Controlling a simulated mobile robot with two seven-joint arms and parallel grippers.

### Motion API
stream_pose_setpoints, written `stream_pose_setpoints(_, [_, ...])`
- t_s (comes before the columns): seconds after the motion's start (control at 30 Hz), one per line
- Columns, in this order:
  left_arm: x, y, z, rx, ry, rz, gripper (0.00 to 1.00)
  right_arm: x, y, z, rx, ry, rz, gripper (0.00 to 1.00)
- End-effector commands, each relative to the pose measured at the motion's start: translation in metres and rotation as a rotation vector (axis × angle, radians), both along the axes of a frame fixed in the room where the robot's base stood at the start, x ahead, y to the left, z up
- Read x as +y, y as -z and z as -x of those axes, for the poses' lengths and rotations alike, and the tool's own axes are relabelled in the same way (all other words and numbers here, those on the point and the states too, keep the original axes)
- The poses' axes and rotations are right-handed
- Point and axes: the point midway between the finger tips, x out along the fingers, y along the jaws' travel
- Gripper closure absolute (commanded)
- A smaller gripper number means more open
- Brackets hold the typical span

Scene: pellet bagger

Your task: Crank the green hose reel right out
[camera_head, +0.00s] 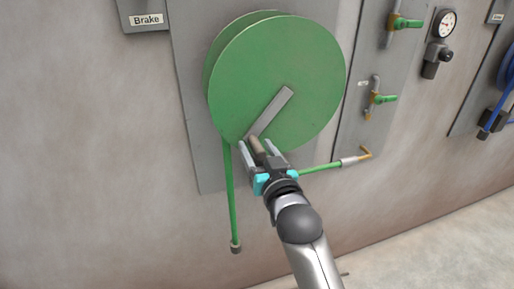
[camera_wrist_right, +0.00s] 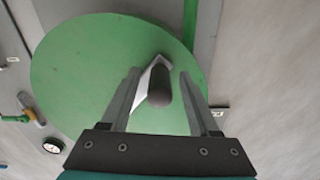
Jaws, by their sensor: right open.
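The green hose reel (camera_head: 285,75) is mounted on a grey wall panel in the head view, and its round face fills much of the right wrist view (camera_wrist_right: 85,70). A flat grey crank arm (camera_head: 270,112) runs down and left from near the reel's middle. A brownish crank handle (camera_head: 257,146) sticks out from its lower end. My right gripper (camera_head: 258,150) is open, with its two fingers on either side of the handle (camera_wrist_right: 159,90). I cannot tell whether a finger touches it. A green hose (camera_head: 231,195) hangs from the reel's left side. My left gripper is not in view.
A "Brake" label (camera_head: 147,20) is at upper left. To the right are a panel with green-handled valves (camera_head: 384,99), a gauge (camera_head: 447,24) and a blue reel (camera_head: 507,75). The wall at left is bare.

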Motion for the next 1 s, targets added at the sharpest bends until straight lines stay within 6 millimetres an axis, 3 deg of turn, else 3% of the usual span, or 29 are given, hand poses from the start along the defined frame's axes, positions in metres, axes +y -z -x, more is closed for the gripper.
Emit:
stream_pose_setpoints(0.33, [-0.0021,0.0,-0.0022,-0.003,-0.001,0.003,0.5,0.0008,-0.0002,-0.0033,0.0,0.0,0.0,0.38])
stream_pose_setpoints(0.9, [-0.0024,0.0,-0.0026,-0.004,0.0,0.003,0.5,0.0008,0.0002,-0.0029,0.0,0.0,0.0,1.0])
stream_pose_setpoints(1.0, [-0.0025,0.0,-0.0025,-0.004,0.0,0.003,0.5,0.0008,0.0002,-0.0029,0.0,0.0,0.0,1.0])
